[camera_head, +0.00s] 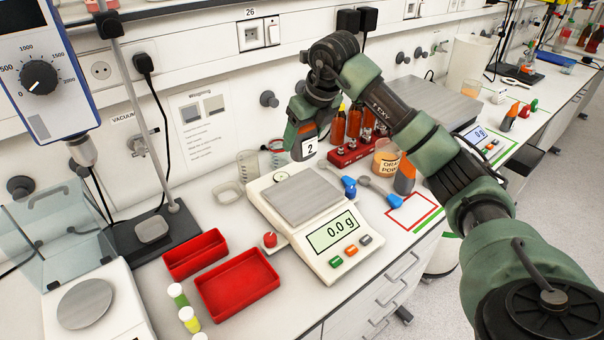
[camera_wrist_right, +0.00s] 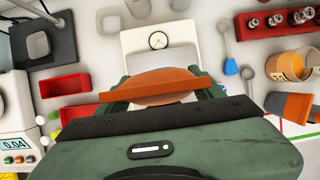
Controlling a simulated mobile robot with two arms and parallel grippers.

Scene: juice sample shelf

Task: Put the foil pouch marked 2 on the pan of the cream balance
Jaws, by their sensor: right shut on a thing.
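The cream balance (camera_head: 347,263) stands on the bench with its grey square pan (camera_head: 302,200) bare, and its display reads 0.0 g. My right gripper (camera_head: 308,128) is shut on the foil pouch marked 2 (camera_head: 309,149). The pouch is held above the back part of the balance, apart from the pan, its white label facing the head camera. In the right wrist view, the pouch's orange edge (camera_wrist_right: 160,87) shows between the fingers, with part of the balance (camera_wrist_right: 158,38) beyond it. The hand hides the rest of the balance there. My left gripper is out of view.
Red trays (camera_head: 238,284) lie left of the balance. Another balance with glass walls (camera_head: 85,302) stands at the far left. A red rack (camera_head: 350,155) of bottles, an orange powder tub (camera_head: 386,157) and another orange-grey pouch (camera_head: 404,177) stand to the right. Blue-handled scoops lie beside the balance.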

